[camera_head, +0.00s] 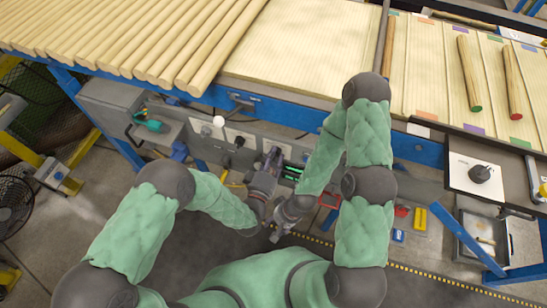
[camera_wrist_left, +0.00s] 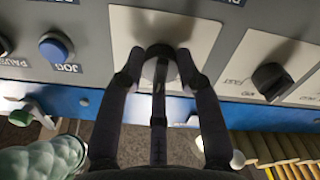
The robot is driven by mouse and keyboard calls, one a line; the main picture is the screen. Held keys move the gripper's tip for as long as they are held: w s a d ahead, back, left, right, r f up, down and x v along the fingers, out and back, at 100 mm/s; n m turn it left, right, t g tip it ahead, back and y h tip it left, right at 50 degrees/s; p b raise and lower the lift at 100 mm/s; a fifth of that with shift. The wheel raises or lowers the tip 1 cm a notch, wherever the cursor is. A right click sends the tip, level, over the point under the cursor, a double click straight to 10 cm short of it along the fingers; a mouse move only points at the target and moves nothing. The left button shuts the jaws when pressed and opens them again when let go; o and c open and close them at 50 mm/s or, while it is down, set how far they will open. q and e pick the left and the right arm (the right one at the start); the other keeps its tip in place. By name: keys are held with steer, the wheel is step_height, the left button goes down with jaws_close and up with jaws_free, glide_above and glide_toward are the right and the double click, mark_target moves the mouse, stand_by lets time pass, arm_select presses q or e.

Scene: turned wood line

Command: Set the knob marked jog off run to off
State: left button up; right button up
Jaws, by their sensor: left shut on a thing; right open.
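In the left wrist view, a dark round knob (camera_wrist_left: 159,52) stands on a pale plate (camera_wrist_left: 205,40) of the grey control panel. The fingers of my left gripper (camera_wrist_left: 159,68) are shut on its sides. Its marking and pointer cannot be read, as the gripper covers much of it. In the head view my left gripper (camera_head: 273,155) reaches the panel below the conveyor and hides this knob. My right gripper (camera_head: 274,236) is open and empty, lower down and apart from the panel.
A black knob marked FAST (camera_wrist_left: 271,80) sits beside the held knob. A blue button (camera_wrist_left: 55,48) labelled JOG is on the other side. A separate black knob (camera_head: 480,173) is on a white plate at far right. Wooden rods (camera_head: 150,40) lie above.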

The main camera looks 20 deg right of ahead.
arm_select(q)
steer(key=shift+f+n, duration=0.15)
steer(key=shift+n, duration=0.15)
steer(key=shift+s, duration=0.1)
steer(key=o, duration=1.1)
steer(key=shift+o, duration=0.2)
steer(key=v, duration=1.2)
